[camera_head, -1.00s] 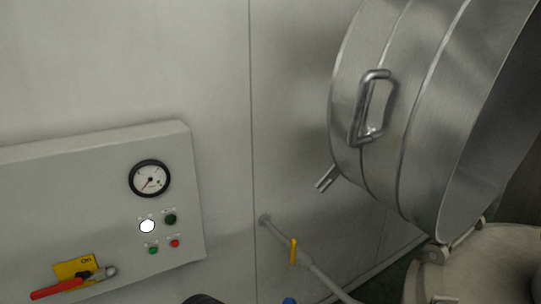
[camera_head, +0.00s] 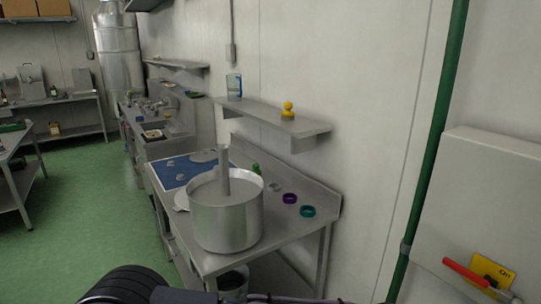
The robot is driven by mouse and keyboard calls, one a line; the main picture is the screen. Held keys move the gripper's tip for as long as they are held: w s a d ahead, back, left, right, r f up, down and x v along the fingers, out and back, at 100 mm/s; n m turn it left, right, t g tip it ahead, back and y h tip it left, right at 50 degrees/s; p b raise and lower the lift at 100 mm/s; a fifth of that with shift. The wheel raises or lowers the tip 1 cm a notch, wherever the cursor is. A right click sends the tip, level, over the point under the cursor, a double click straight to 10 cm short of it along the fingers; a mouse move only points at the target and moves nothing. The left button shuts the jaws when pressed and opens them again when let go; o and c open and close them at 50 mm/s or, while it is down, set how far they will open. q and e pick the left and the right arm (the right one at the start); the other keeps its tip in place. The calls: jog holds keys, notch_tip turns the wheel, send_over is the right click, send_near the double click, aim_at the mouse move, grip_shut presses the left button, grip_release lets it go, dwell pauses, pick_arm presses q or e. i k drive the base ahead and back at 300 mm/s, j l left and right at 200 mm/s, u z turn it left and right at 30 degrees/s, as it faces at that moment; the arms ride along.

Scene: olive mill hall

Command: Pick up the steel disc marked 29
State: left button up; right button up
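No number 29 can be read anywhere in the head view. A steel table (camera_head: 285,228) stands against the wall in the middle. On its far part is a blue mat (camera_head: 172,174) with small pale metal pieces on it. A flat grey round piece (camera_head: 203,156) lies at the mat's back edge, and another flat pale piece (camera_head: 181,203) is partly hidden behind the big steel pot (camera_head: 226,222). I cannot tell whether either is the disc marked 29. Neither gripper shows; only dark parts, probably mine, are at the bottom edge.
A grey ring (camera_head: 274,186), a purple ring (camera_head: 289,198) and a teal ring (camera_head: 307,211) lie right of the pot. A wall shelf (camera_head: 270,118) hangs above. A bucket (camera_head: 233,282) stands under the table. Green floor (camera_head: 85,205) is open at left.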

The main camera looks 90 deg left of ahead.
aim_at(205, 156)
jog(key=u, duration=3.4)
jog(key=i+u, duration=0.2)
jog(key=i, duration=0.15)
jog(key=i+l+u, duration=0.25)
jog(key=i+j+u, duration=0.15)
jog(key=i+u, duration=0.95)
jog(key=i, duration=0.6)
jog(key=i+j+z, duration=0.15)
jog(key=i, duration=0.45)
jog(key=i+l+z, duration=0.15)
jog(key=i+z, duration=0.25)
jog(key=i, duration=0.6)
jog(key=i+j+z, duration=0.1)
jog(key=i+z, duration=0.35)
jog(key=i, duration=0.5)
jog(key=i+z, duration=0.4)
jog(key=i+j+z, duration=0.3)
jog(key=i+z, duration=0.55)
jog(key=i+j+z, duration=0.1)
jog(key=i+z, duration=0.25)
jog(key=i+j+z, duration=0.2)
jog(key=i+z, duration=0.2)
